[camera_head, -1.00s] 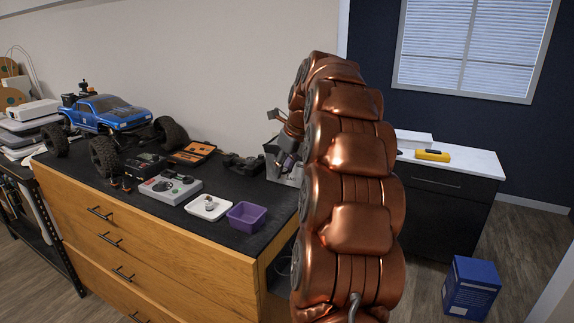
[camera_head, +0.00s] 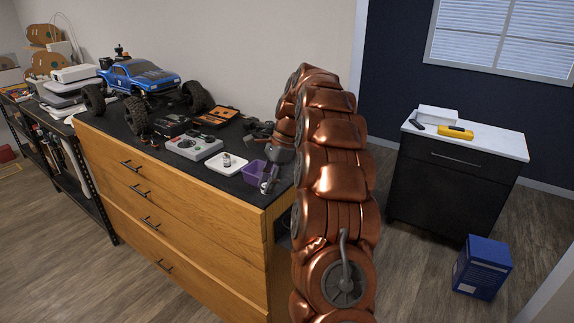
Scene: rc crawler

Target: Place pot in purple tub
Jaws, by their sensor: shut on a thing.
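The purple tub (camera_head: 252,172) sits on the black worktop near its front right corner, partly covered by my gripper. My gripper (camera_head: 266,187) points down at the tub's right side, its fingertips by the rim. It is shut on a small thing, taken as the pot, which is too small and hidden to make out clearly. I cannot tell whether the fingertips are over the tub or just in front of it. A white tray (camera_head: 216,166) left of the tub holds a small silvery part (camera_head: 227,160).
A grey control box (camera_head: 194,146), an open orange-and-black case (camera_head: 217,116) and a blue RC truck (camera_head: 142,77) stand further left on the worktop. My copper arm hides the worktop's right end.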

